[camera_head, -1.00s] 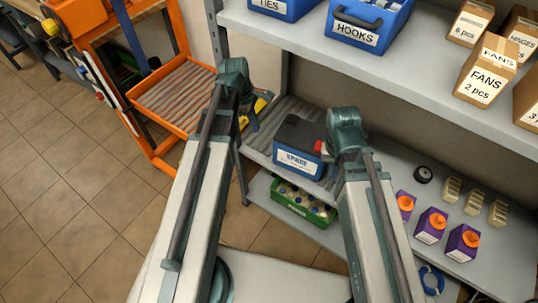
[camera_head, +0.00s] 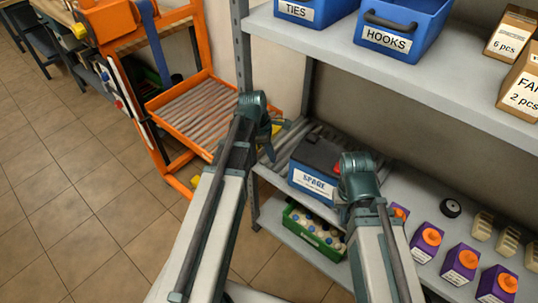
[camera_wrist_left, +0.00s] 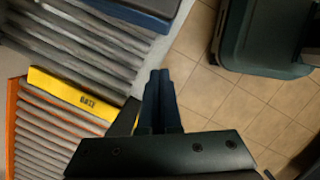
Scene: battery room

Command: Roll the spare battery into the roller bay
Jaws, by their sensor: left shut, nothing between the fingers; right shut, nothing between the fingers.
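The spare battery (camera_head: 312,180), a blue box with a dark top, a SPARE label and a red cap, sits on the shelf's grey rollers. The roller bay (camera_head: 200,108) is an orange-framed tray of rollers to its left. My left gripper (camera_head: 274,138) is between them, shut and empty; its closed fingers (camera_wrist_left: 160,98) show in the left wrist view. There a yellow plate marked GATE (camera_wrist_left: 75,95) lies between the bay's rollers and the shelf's rollers. My right gripper (camera_head: 360,178) is beside the battery's right side; its fingertips are hidden.
A green crate (camera_head: 312,232) of bottles stands on the lower shelf. Purple boxes with orange caps (camera_head: 461,262) stand at right. Blue bins (camera_head: 397,35) and cartons fill the upper shelf (camera_head: 400,75). A grey post (camera_head: 242,60) rises by my left arm. Floor is clear at left.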

